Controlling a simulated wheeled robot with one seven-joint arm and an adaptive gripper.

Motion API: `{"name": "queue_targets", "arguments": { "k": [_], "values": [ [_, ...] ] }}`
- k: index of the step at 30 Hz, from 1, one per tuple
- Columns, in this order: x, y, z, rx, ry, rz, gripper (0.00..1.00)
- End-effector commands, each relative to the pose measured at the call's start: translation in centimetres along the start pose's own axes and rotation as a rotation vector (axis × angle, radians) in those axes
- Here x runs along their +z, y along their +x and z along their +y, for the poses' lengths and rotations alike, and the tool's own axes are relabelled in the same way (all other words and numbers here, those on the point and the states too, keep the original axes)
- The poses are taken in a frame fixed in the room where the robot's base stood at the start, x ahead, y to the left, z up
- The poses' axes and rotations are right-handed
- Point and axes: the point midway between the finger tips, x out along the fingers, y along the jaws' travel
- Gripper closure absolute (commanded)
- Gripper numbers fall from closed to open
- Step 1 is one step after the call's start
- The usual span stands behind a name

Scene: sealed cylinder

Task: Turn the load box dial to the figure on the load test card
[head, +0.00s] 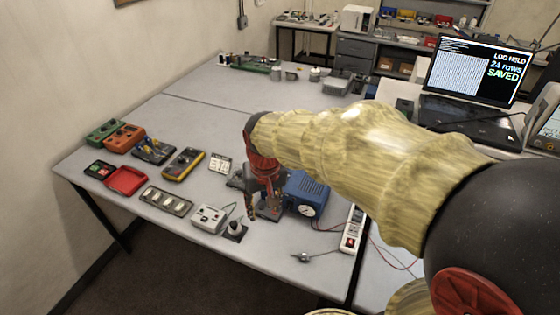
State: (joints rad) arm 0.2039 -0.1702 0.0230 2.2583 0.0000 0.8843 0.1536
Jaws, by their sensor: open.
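My gripper (264,207) hangs open at the end of my arm, pointing down over the middle of the near bench. It is small in the head view, and I cannot tell whether its fingers touch anything. The load box is not clear: an orange box (124,137) and a green box (102,132), both with knobs, stand at the far left. A blue box (307,191) with a pale round face is just right of my gripper. A small white card (220,162) with dark print lies behind and left of my gripper; its figures are too small to read.
On the bench (285,255) are a yellow meter (183,164), red tray (126,180), grey strip tray (166,201), white box (208,218) and black-based round part (235,230). A power strip (351,229) and red leads lie right. A laptop (470,85) stands behind my arm.

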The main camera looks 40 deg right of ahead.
Motion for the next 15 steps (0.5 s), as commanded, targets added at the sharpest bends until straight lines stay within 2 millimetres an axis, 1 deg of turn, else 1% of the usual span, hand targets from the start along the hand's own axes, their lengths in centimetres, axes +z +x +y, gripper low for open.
{"name": "queue_targets", "arguments": {
  "k": [1,5,9,11,15],
  "values": [
    [-1.5,-0.6,0.5,0.007,0.042,-0.028,0.58],
    [-5.0,0.1,1.7,0.022,0.159,-0.079,0.58],
    [-8.6,1.4,3.2,0.041,0.302,-0.126,0.58],
    [-10.1,2.1,3.9,0.050,0.367,-0.143,0.58],
    [-13.5,4.3,5.7,0.073,0.542,-0.176,0.58]
  ]
}}
